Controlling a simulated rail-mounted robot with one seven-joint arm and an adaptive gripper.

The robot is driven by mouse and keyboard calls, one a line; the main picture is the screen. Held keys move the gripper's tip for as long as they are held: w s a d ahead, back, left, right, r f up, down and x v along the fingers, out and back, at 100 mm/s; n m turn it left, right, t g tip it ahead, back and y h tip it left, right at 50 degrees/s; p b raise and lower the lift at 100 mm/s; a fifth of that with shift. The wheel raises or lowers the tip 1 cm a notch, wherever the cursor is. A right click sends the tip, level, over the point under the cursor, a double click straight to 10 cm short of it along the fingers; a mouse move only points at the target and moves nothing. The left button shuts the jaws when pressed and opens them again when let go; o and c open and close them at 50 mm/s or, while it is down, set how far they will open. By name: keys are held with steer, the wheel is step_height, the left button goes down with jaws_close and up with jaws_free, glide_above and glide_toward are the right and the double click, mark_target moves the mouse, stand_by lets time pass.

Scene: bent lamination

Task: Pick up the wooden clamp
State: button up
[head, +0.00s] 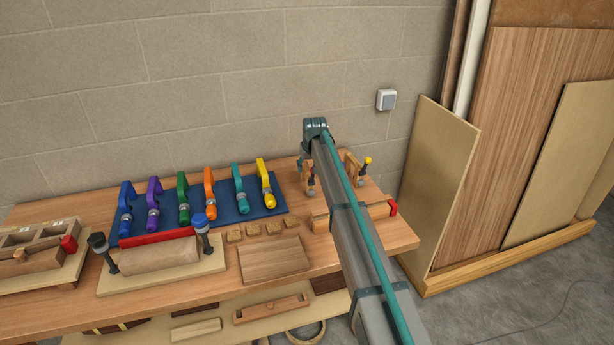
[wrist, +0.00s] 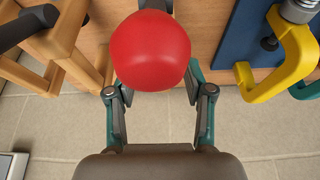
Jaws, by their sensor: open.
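The wooden clamps stand at the right back of the workbench. In the head view one clamp (head: 309,178) shows just left of my arm and another wooden piece (head: 351,166) just right of it, partly hidden by the arm. In the wrist view a large round red knob (wrist: 150,50) on a dark shaft sits centrally, very near the camera. Light wooden frame parts (wrist: 62,38) with a black handle are at the left. My gripper (wrist: 160,98) is open, its fingers either side below the red knob.
Several coloured clamps lie on a blue mat (head: 240,216) left of my arm; the yellow one (head: 266,184) is nearest, also at right in the wrist view (wrist: 278,58). A long red-ended bar clamp (head: 378,209) lies in front. The wall (head: 230,90) closes the back.

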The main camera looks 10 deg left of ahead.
mark_target(307, 169)
steer(key=shift+p+x, duration=0.65)
steer(key=shift+x, duration=1.2)
jaws_close()
steer(key=shift+w, duration=0.1)
steer(key=shift+r, duration=0.2)
steer(key=shift+r+b, duration=0.4)
steer(key=shift+b, duration=0.2)
steer(key=s+r+b, duration=0.3)
steer(key=s+r, duration=1.1)
steer(key=r, duration=0.4)
steer(key=shift+a, duration=0.2)
